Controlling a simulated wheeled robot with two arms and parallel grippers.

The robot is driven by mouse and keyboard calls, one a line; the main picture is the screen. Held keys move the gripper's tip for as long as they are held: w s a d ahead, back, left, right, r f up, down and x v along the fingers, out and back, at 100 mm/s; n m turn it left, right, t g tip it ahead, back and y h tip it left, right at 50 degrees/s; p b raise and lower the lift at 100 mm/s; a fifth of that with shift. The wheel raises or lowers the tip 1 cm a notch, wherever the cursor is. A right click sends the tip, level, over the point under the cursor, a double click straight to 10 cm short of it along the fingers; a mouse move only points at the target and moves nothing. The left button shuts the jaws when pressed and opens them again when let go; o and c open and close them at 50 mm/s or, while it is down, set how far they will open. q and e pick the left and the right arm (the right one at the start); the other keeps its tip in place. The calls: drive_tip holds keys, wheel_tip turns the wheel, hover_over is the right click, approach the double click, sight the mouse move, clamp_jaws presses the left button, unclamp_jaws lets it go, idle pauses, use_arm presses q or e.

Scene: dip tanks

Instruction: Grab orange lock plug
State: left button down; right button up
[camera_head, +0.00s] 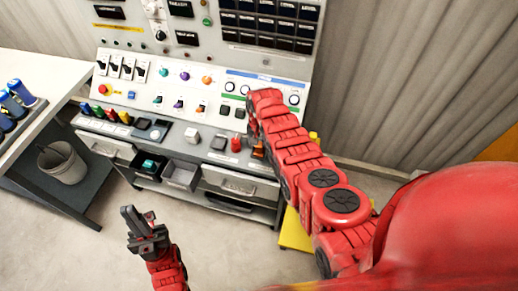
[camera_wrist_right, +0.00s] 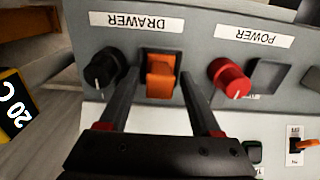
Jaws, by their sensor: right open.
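The orange lock plug (camera_wrist_right: 160,76) sits in a dark square socket under the "DRAWER" label, upside down in the right wrist view. My right gripper (camera_wrist_right: 160,88) is open, with one finger on each side of the plug. I cannot tell whether the fingers touch it. In the head view an orange part (camera_head: 259,151) shows at the console's lower right edge, partly covered by my right arm.
A black knob (camera_wrist_right: 103,72) and a red knob (camera_wrist_right: 230,78) flank the plug closely. The "POWER" label (camera_wrist_right: 252,33) is beside them. A white bucket (camera_head: 62,163) stands at left.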

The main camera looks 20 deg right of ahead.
clamp_jaws()
drive_tip(key=shift+r, duration=0.15)
idle(0.5)
